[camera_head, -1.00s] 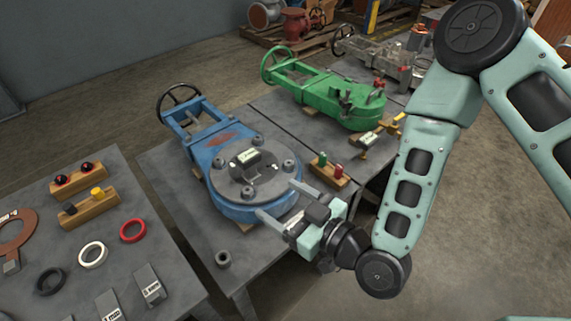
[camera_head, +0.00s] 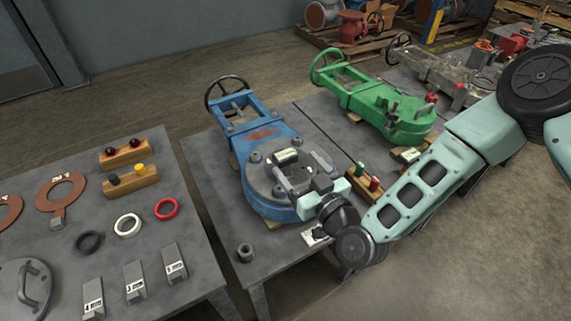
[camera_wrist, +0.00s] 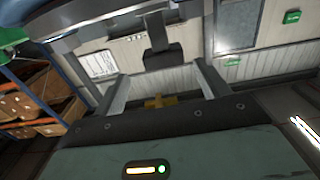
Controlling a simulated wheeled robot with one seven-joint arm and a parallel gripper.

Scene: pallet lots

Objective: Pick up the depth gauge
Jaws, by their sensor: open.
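The blue valve (camera_head: 268,198) lies on the middle table, its round grey flange facing up. A small grey block with a pale label (camera_head: 285,157) stands on the flange; I cannot tell for sure that it is the depth gauge. My gripper (camera_head: 297,173) is over the flange, close to this block, with its fingers apart and nothing visibly held. My arm hides the flange's front right part. In the wrist view a dark block on a stem (camera_wrist: 162,57) shows beyond the open fingers, with a small yellow shape (camera_wrist: 160,101) between them; what these are is unclear.
The green valve (camera_head: 385,105) lies behind to the right. A wooden block with red and green knobs (camera_head: 364,182) stands right of the flange. A grey nut (camera_head: 244,252) is at the table's front. The left table (camera_head: 205,262) holds rings and labelled wedges.

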